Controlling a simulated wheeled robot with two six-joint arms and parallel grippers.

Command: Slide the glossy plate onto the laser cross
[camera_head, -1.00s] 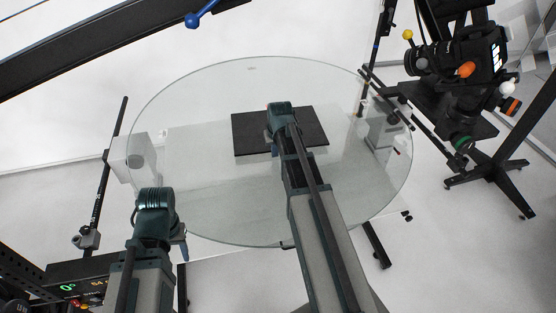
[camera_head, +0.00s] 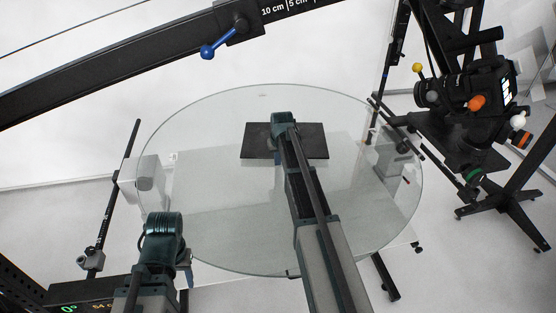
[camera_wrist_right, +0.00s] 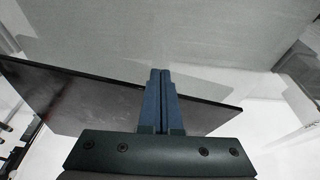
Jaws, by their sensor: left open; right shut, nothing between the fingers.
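The glossy black plate (camera_head: 306,140) lies flat on the round glass turntable (camera_head: 215,215), toward its far side, in the head view. My right gripper (camera_head: 277,156) reaches over the plate from the front and hides part of it. In the right wrist view its two blue fingers (camera_wrist_right: 161,75) are shut together with nothing between them, and the dark plate (camera_wrist_right: 80,95) spreads beneath and beside them. I cannot tell whether the fingertips touch the plate. My left gripper (camera_head: 188,272) is open and empty at the near left rim of the glass. I cannot make out the laser cross.
A camera rig (camera_head: 470,100) on a black stand is at the right. A black beam with a blue-knobbed lever (camera_head: 222,38) crosses the upper left. A black post (camera_head: 115,195) stands left of the glass. The glass left of the plate is clear.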

